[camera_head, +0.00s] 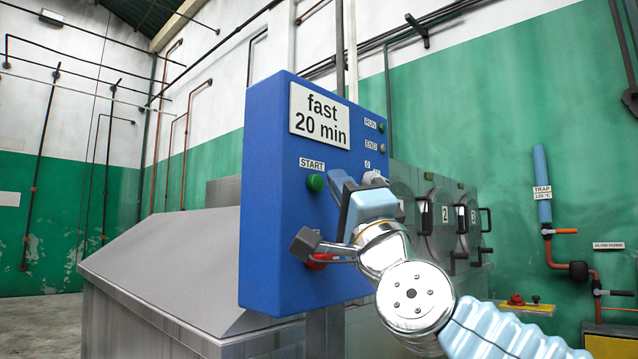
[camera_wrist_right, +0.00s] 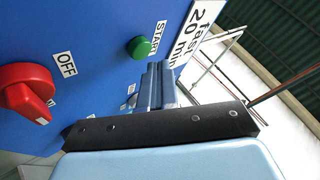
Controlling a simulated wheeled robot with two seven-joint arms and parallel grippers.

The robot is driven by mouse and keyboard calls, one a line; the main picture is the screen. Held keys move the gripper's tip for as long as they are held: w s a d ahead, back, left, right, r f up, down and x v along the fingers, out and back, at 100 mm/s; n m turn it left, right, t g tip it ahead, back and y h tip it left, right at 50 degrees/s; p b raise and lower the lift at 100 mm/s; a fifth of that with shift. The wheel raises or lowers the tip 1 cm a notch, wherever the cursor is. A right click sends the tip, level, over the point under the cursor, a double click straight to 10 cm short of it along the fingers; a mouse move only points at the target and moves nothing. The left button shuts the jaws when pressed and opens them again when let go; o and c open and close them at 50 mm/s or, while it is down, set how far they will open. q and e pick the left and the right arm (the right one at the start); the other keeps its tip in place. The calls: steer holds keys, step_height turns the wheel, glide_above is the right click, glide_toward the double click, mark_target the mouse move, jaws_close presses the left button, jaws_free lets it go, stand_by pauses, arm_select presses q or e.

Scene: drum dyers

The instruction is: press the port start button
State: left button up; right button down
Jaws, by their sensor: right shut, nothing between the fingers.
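A green round button (camera_head: 315,183) sits under a START label on the front of a blue control box (camera_head: 270,200). It also shows in the right wrist view (camera_wrist_right: 139,47). No marking on it reads "port". My right gripper (camera_head: 338,184) is shut and empty, its fingertips just right of the button in the head view. In the right wrist view the blue fingers (camera_wrist_right: 158,78) point toward the panel, close beside the button; no contact with it is visible. My left gripper is not in view.
A red knob (camera_wrist_right: 26,92) by an OFF label is on the same panel, partly hidden behind my gripper in the head view. A "fast 20 min" plate (camera_head: 320,115) is above. A grey metal housing (camera_head: 170,265) stands left; pipes and valves (camera_head: 578,270) are right.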

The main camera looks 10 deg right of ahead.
steer(key=shift+w+a, duration=0.1)
steer(key=shift+w+a, duration=0.15)
steer(key=shift+w, duration=0.05)
steer(key=shift+w+a, duration=0.3)
steer(key=shift+w, duration=0.1)
stand_by(1.0)
steer(key=shift+s, duration=0.1)
steer(key=shift+s+d, duration=0.5)
steer(key=shift+s, duration=0.1)
steer(key=shift+b, duration=0.3)
steer(key=s+d, duration=0.1)
steer(key=s, duration=0.1)
steer(key=s+d+b, duration=0.1)
steer(key=s+d, duration=0.1)
